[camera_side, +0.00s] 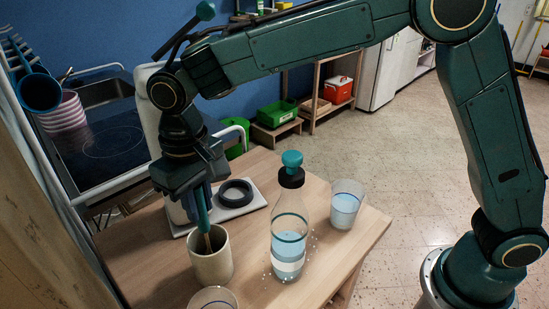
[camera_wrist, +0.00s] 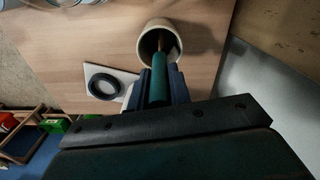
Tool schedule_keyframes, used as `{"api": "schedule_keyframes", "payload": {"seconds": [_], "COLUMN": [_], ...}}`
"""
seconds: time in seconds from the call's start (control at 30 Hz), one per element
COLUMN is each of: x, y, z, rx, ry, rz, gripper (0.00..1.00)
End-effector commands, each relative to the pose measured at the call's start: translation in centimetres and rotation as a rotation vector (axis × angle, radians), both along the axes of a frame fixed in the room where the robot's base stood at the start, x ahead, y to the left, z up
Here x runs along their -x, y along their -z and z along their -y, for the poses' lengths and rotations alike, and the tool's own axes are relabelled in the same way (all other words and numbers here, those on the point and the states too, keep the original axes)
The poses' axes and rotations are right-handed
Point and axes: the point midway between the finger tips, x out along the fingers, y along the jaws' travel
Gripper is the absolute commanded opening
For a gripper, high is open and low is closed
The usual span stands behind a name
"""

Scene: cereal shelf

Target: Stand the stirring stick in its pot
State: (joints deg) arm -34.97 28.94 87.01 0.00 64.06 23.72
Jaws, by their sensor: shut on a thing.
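The stirring stick is upright in my gripper, with a teal handle (camera_wrist: 158,78) and a thin brown lower part. In the side view the stick (camera_side: 208,240) reaches down into the mouth of the cream pot (camera_side: 212,266). In the wrist view its lower end also lies inside the rim of the pot (camera_wrist: 146,32). My gripper (camera_side: 199,205) is shut on the stick's handle, just above the pot. The stick's tip is hidden inside the pot, so I cannot tell whether it touches the bottom.
A bottle with a teal stopper (camera_side: 289,235) stands right of the pot, with a glass of water (camera_side: 345,205) beyond it. Another glass (camera_side: 213,298) is at the table's front. A white tray (camera_side: 262,198) with a black ring (camera_side: 235,193) lies behind the pot.

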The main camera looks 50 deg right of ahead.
Motion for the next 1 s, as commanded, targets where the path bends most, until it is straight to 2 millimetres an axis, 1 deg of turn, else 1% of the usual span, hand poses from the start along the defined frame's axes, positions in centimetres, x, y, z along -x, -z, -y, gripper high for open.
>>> {"api": "schedule_keyframes", "payload": {"seconds": [0.47, 0.5, 0.57, 0.6, 1.0], "x": [0.01, 0.01, 0.01, 0.01, 0.00], "y": [0.53, 0.52, 0.51, 0.51, 0.19], "z": [0.01, 0.00, 0.00, 0.00, 0.00], "rx": [0.000, 0.000, 0.000, 0.000, 0.000], "ry": [0.000, 0.000, 0.000, 0.000, 0.000], "rz": [0.000, 0.000, 0.000, 0.000, 0.001], "gripper": [0.00, 0.25, 0.37, 0.41, 0.41]}}
